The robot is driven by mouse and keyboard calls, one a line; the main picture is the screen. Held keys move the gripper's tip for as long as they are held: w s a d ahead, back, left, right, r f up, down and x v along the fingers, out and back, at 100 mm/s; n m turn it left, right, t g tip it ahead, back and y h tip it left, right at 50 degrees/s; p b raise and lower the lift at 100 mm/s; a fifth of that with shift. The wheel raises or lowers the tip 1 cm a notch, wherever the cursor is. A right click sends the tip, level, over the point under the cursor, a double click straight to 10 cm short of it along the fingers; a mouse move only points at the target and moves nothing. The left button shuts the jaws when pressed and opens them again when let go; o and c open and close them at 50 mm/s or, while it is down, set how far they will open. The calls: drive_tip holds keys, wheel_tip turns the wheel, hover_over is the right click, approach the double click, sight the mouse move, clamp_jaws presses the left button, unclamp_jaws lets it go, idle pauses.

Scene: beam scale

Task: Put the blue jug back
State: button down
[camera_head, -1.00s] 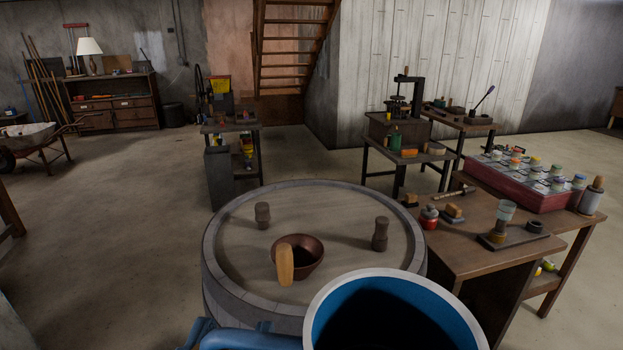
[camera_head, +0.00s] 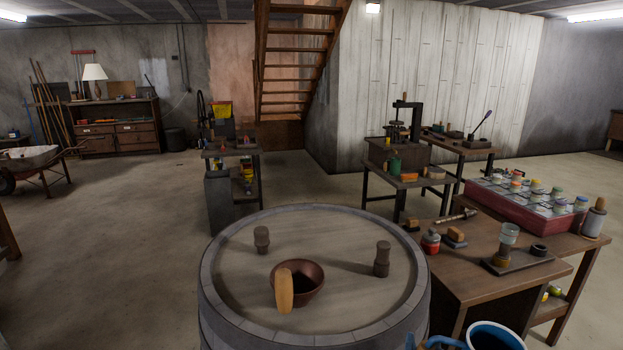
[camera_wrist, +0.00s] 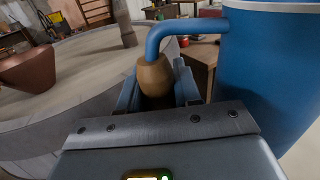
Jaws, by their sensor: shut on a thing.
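The blue jug (camera_head: 513,332) shows only in part at the bottom right of the head view, with its round rim and dark inside facing up. In the wrist view its blue body (camera_wrist: 268,75) fills the right side, and a blue handle tube bends out to the left. My gripper (camera_wrist: 157,88) is shut on the jug's handle, around a tan wooden grip below the blue tube. The jug's base is hidden, so I cannot tell from the head view what lies under it.
A round barrel top (camera_head: 340,222) stands in front, bearing a brown bowl (camera_head: 310,274), a wooden-handled piece (camera_head: 284,290) and two dark pegs. A workbench (camera_head: 455,270) with jars, tools and a red tray (camera_head: 520,203) is at right. The floor at left is open.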

drive_tip(key=d+f, duration=0.2)
drive_tip(key=d, duration=0.1)
drive_tip(key=shift+w+d+f, duration=0.15)
drive_tip(key=shift+d+f, duration=0.1)
drive_tip(key=shift+f, duration=0.05)
